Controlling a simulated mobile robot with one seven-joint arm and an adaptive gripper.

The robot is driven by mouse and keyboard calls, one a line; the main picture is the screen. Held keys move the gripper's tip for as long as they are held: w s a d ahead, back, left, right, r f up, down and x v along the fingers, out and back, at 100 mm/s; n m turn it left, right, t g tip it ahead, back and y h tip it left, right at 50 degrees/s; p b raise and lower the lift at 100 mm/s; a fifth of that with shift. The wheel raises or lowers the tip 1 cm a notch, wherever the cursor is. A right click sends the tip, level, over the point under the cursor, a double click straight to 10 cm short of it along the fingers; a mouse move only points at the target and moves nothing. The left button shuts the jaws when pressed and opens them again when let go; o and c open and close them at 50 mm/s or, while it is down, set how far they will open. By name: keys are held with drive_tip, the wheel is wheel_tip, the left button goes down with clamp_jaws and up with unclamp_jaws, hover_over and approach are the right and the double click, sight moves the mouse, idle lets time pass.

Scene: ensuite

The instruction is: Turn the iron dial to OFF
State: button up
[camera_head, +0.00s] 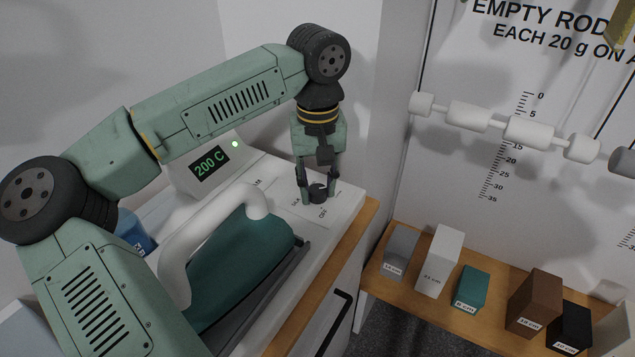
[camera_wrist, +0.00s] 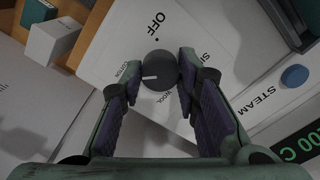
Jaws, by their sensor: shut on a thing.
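The dial (camera_head: 318,193) is a small dark round knob on the white panel beside the teal iron (camera_head: 240,255). In the wrist view the dial (camera_wrist: 160,71) has a white pointer line aimed left, toward the label that reads COTTON. The OFF label (camera_wrist: 153,23) lies above the dial in that view, with a dot under it. My gripper (camera_head: 317,188) points down over the panel and is shut on the dial, one finger on each side. The gripper (camera_wrist: 161,76) shows the same hold in the wrist view.
A display (camera_head: 209,163) reads 200 C, with a green light beside it. The iron's white handle (camera_head: 195,235) rises left of my gripper. A blue button (camera_wrist: 294,76) sits by the STEAM label. Labelled blocks stand on the wooden shelf (camera_head: 420,310) at right.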

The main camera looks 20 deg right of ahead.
drive_tip(key=shift+c, duration=1.2)
